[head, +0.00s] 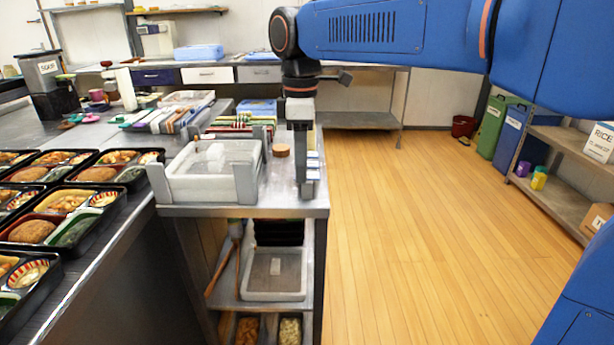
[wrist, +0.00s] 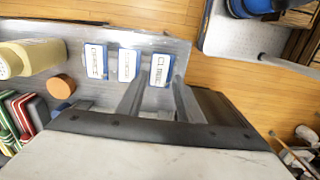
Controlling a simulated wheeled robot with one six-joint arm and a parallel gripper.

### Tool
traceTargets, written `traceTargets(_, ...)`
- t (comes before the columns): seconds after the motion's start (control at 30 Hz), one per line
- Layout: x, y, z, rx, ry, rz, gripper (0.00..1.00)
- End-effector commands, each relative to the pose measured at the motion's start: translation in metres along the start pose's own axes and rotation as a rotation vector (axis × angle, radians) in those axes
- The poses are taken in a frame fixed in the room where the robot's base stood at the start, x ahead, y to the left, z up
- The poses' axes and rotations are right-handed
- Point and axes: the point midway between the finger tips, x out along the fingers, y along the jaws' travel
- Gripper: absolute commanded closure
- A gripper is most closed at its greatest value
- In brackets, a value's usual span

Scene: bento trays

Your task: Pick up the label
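Three small white labels with blue edges and dark print lie in a row on the steel counter. In the wrist view they are the left label (wrist: 95,61), the middle label (wrist: 128,65) and the right label (wrist: 160,70). The print is too blurred to read. My gripper (wrist: 158,86) is open and empty, its two grey fingers apart, with the right label in line with the gap between them. In the head view my gripper (head: 301,175) points down over the counter's right end, beside the labels (head: 313,172), and partly hides them.
A cork-coloured round (head: 281,150) and a white tray (head: 175,184) stand to the left. A cream bottle (wrist: 30,57) and coloured boards (wrist: 20,115) show in the wrist view. Filled bento trays (head: 62,200) cover the left counter. The wooden floor (head: 420,230) at right is clear.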

Motion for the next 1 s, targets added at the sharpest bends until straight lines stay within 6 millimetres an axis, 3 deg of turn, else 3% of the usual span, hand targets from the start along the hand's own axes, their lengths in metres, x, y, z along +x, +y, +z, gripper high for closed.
traceTargets(0.3,0.001,0.000,0.000,0.000,0.000,0.000,0.67)
traceTargets(0.4,0.001,0.000,0.000,0.000,0.000,0.000,0.91)
traceTargets(0.43,0.001,0.000,0.000,0.000,0.000,0.000,0.93)
traceTargets(0.8,-0.001,0.000,0.000,0.000,0.000,0.001,0.94)
traceTargets(1.0,-0.025,0.001,-0.001,0.000,0.002,0.003,0.94)
